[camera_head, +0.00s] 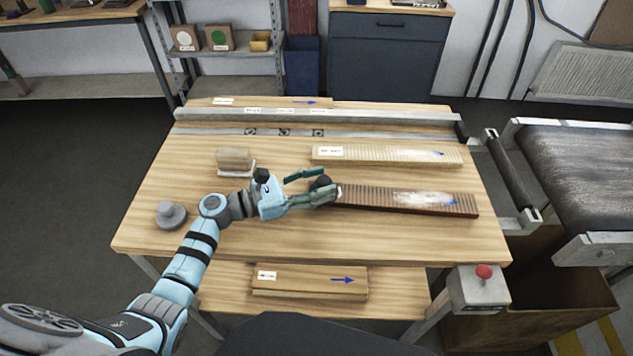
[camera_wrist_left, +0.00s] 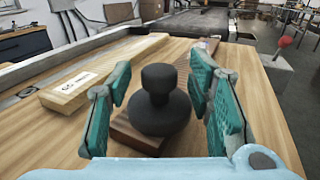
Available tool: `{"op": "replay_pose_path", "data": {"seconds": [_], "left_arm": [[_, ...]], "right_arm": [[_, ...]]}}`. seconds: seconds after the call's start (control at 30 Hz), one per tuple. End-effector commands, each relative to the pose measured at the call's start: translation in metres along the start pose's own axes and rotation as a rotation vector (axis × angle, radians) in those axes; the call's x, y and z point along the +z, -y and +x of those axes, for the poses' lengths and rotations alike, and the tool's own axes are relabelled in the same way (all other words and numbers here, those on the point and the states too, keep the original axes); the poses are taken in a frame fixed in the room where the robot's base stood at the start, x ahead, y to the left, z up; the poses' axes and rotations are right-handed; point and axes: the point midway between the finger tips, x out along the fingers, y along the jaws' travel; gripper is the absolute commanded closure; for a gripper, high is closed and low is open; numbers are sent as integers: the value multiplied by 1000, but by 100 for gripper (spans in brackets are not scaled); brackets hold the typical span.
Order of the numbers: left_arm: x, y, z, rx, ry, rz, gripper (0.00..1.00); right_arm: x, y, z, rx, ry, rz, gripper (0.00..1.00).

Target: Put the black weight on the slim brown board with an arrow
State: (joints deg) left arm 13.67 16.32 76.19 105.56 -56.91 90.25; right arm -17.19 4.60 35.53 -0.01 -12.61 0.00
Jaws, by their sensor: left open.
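The black weight (camera_head: 321,187) is a dark knobbed cylinder, upright at the left end of the slim brown board (camera_head: 375,198). In the left wrist view the weight (camera_wrist_left: 159,105) appears to rest on the board's near end (camera_wrist_left: 132,137), partly hiding it. The board is dark, ribbed, with a pale glare patch and a blue arrow near its right end. My left gripper (camera_head: 328,182) is open, with its green fingers on either side of the weight. In the wrist view a gap shows on both sides between weight and fingers. My right gripper is not in view.
A pale ribbed board (camera_head: 385,155) lies behind the brown one. A grey weight (camera_head: 171,214) and a tan block (camera_head: 234,157) stand at the left. A metal rail (camera_head: 310,116) crosses the back. Another arrow board (camera_head: 310,281) lies on the lower shelf. The front tabletop is clear.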

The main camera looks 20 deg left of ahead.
Motion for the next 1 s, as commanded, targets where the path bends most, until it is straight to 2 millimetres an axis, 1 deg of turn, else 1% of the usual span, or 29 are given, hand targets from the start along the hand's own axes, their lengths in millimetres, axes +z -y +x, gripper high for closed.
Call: {"op": "replay_pose_path", "data": {"seconds": [0.13,0.23,0.37,0.5,0.6,0.63,0.7,0.77,1.0], "left_arm": [[5,0,0,0,0,0,53],[2,0,-14,1,-3,1,53],[0,0,-45,1,-6,3,53],[0,0,-84,-1,-7,1,53],[1,0,-106,-1,-5,0,53],[1,0,-110,-1,-4,0,53],[2,0,-117,-1,-2,0,53],[3,0,-120,-1,-1,0,53],[3,0,-120,0,0,0,53]], "right_arm": [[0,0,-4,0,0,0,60],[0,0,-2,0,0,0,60],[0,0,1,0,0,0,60],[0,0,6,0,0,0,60],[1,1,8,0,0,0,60],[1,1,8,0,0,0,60],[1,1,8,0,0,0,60],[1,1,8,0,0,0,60],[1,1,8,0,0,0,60]]}}
